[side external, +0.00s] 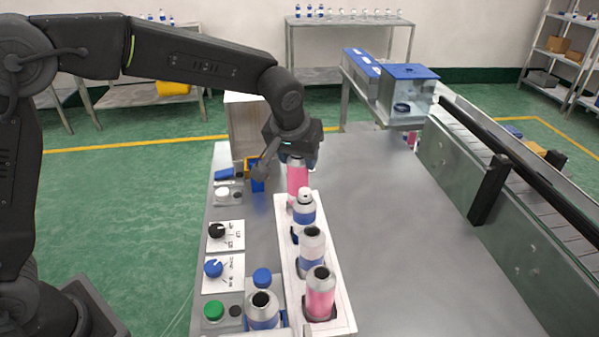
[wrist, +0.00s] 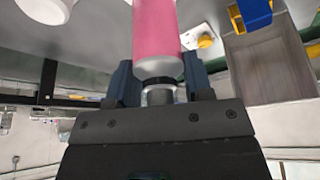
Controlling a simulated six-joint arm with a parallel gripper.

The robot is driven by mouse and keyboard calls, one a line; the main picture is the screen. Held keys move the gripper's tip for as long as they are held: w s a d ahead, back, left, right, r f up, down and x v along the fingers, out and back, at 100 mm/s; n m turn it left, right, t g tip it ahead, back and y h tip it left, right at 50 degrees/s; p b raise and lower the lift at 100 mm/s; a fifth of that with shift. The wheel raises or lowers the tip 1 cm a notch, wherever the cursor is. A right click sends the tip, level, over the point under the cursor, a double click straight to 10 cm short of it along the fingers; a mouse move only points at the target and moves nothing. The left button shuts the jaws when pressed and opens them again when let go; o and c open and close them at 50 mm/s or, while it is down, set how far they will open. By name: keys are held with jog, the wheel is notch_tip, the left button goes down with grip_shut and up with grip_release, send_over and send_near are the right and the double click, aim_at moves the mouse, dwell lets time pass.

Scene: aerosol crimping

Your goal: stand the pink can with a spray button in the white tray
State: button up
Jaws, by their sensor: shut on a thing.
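My gripper (side external: 293,152) points down over the far end of the white tray (side external: 343,312). It is shut on the top of a pink can (side external: 298,178), which hangs upright below it. In the wrist view the can (wrist: 157,28) shows a silver shoulder, a dark ring and a pale top between the fingers (wrist: 160,92). The can's base is hidden behind a blue-banded can with a white button (side external: 304,208), so I cannot tell whether it touches the tray. Nearer in the tray stand a blue-banded can (side external: 312,250) and another pink can (side external: 320,293), both with dark tops.
Left of the tray are a blue-banded can (side external: 262,310), a blue cap (side external: 262,277), a green button (side external: 213,310) and knob panels (side external: 226,236). A blue container (side external: 257,184) is near my gripper. The table right of the tray is clear up to the conveyor (side external: 500,210).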

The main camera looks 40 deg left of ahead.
aim_at(300, 173)
jog(key=shift+f, duration=2.05)
jog(key=shift+f, duration=0.15)
jog(key=o, duration=1.3)
jog(key=shift+c, duration=0.2)
jog(key=v, duration=1.2)
jog(key=s+a+r+m, duration=0.1)
jog(key=s+a+r, duration=0.1)
jog(key=s+a, duration=0.35)
jog(key=s+a+r+m, duration=0.1)
jog(key=s+a+r, duration=0.15)
jog(key=s, duration=0.55)
jog(key=s+a+f, duration=0.1)
jog(key=s+f, duration=0.1)
jog(key=s, duration=0.3)
jog(key=s+a+f+m+t+h, duration=0.1)
jog(key=s+f, duration=0.2)
jog(key=s, duration=0.2)
jog(key=shift+s+a, duration=0.35)
jog(key=shift+a, duration=0.05)
